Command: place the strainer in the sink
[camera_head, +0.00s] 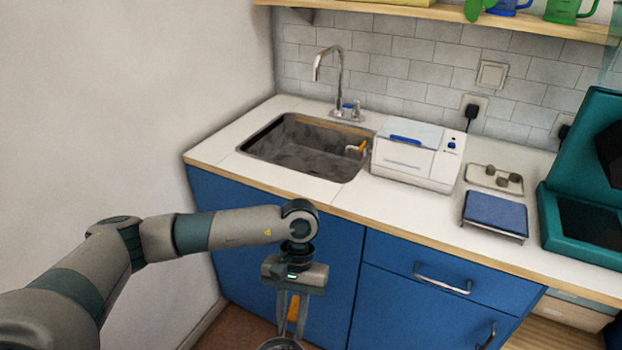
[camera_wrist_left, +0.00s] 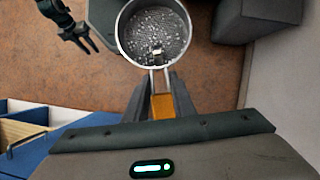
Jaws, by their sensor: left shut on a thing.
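The strainer is a round metal mesh bowl with an orange handle. Its bowl (camera_wrist_left: 155,32) shows at the top of the left wrist view, and its rim (camera_head: 280,343) is cut off at the bottom of the head view. My left gripper (camera_head: 291,312) is shut on the orange handle (camera_wrist_left: 162,106), holding the strainer in front of the blue cabinets, below counter height. The sink (camera_head: 290,150) is a dark grey basin in the white counter, farther back than the gripper. My right gripper (camera_wrist_left: 85,42) shows small at the upper left of the wrist view, its fingers apart.
A chrome faucet (camera_head: 330,72) stands behind the sink. A small orange-handled thing (camera_head: 358,147) is at the sink's right side. A white appliance (camera_head: 417,155) stands right of the sink, with a blue-topped scale (camera_head: 495,213) beyond. The counter's front edge lies between gripper and sink.

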